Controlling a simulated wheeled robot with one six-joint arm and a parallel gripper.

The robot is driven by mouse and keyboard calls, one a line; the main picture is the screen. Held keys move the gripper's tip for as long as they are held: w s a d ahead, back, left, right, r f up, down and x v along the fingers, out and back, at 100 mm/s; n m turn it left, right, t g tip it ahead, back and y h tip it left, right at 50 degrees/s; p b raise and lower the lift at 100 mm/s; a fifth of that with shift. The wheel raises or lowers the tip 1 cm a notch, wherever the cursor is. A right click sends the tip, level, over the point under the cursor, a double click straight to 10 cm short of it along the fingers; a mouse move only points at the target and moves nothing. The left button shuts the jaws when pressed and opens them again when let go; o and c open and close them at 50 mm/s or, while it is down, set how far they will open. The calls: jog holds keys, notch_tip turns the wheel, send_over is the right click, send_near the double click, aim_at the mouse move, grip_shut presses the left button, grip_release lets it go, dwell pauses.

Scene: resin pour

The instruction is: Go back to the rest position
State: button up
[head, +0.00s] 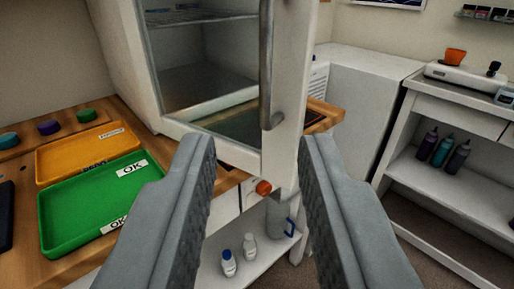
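My gripper (258,165) is open and empty, its two grey fingers spread wide in the lower middle of the view. Between and beyond the fingertips is the open glass door of a white cabinet (120,50), with a vertical metal handle (267,70). The handle's lower end shows just above the gap between the fingers. I cannot tell how far the fingers are from the door; nothing is held between them. The inside of the cabinet shows a wire shelf (205,18) and looks empty in the visible part.
A green tray (62,243) and an orange tray (45,168) lie on the wooden bench at left, near several coloured round lids (48,127). Small bottles (249,245) and a grey jug (276,215) stand on a low shelf. A white shelf unit (450,190) with bottles stands right.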

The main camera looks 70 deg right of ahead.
jog(key=s+d+r+n+t+y, duration=0.2)
jog(key=r+n+t+y, duration=0.15)
jog(key=r+t, duration=0.3)
jog(key=s+d+r+n+t+y, duration=0.1)
jog(key=d+r+n+t+y, duration=0.1)
jog(key=r+t+y, duration=0.35)
jog(key=s+f+n+g+y, duration=0.1)
jog(key=s+f+n+y, duration=0.6)
jog(key=s+f, duration=0.5)
jog(key=shift+s+d+f+n+y, duration=0.35)
jog(key=shift+s+n, duration=0.3)
jog(key=shift+s, duration=0.25)
dwell(0.5)
